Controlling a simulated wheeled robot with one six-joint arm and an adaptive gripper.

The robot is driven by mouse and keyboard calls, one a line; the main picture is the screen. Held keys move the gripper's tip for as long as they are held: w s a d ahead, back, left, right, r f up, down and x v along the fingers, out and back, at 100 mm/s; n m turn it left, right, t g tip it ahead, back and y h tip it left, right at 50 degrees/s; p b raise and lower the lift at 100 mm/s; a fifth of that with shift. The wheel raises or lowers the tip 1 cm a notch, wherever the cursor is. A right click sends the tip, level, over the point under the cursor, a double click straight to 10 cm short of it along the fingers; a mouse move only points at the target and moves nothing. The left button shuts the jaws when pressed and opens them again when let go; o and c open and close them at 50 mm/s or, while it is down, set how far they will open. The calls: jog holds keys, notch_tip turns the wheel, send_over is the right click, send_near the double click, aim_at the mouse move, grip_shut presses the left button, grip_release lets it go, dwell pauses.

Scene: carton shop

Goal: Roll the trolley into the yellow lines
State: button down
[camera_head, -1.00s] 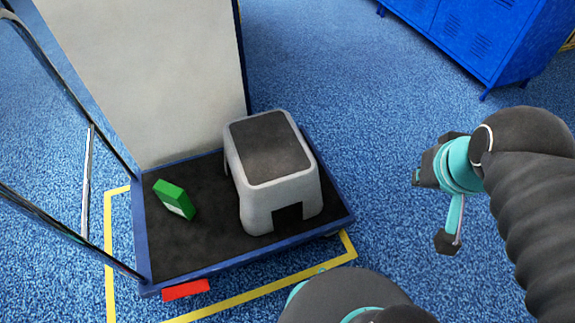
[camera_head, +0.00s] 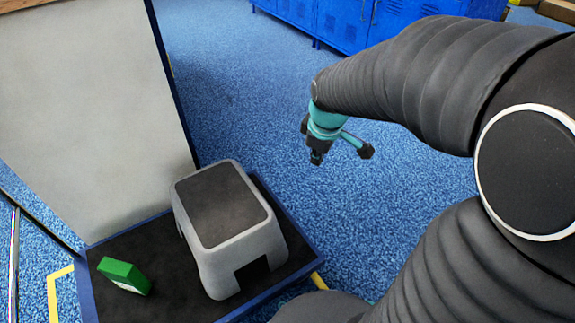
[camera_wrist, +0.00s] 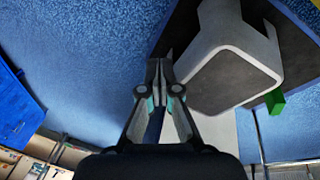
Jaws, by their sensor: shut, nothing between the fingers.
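The trolley's dark deck with blue edges (camera_head: 160,262) is at the lower left in the head view. A grey step stool (camera_head: 228,228) and a green box (camera_head: 124,276) sit on it, and a tall grey panel (camera_head: 92,110) stands at its back. Yellow line (camera_head: 58,285) shows on the floor at the left, with another short piece (camera_head: 319,281) by the deck's right corner. My gripper (camera_head: 316,158) is shut and empty, above the floor to the right of the trolley, apart from it. In the wrist view my gripper (camera_wrist: 157,66) points toward the floor beside the stool (camera_wrist: 228,62).
Blue lockers (camera_head: 325,20) stand at the back. Cartons (camera_head: 557,10) lie at the far top right. Blue carpet (camera_head: 240,110) between the trolley and the lockers is clear. My arm hides much of the right side.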

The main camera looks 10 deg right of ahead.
jog(key=w+d+f+n+g+b, duration=0.1)
jog(key=w+f+n, duration=0.3)
jog(key=f, duration=0.6)
jog(key=w+d+f+n+g, duration=0.1)
jog(key=w+f+n, duration=0.25)
jog(key=f, duration=0.75)
jog(key=w+d+f+n+g+b, duration=0.1)
jog(key=w+f+n, duration=0.35)
jog(key=f, duration=0.55)
jog(key=s+a+f, duration=0.1)
jog(key=a+f, duration=0.1)
jog(key=f, duration=0.3)
jog(key=s+a+f+b, duration=0.1)
jog(key=f, duration=0.4)
jog(key=shift+s+a+f, duration=0.2)
jog(key=shift+s+a, duration=0.1)
jog(key=shift+a, duration=0.05)
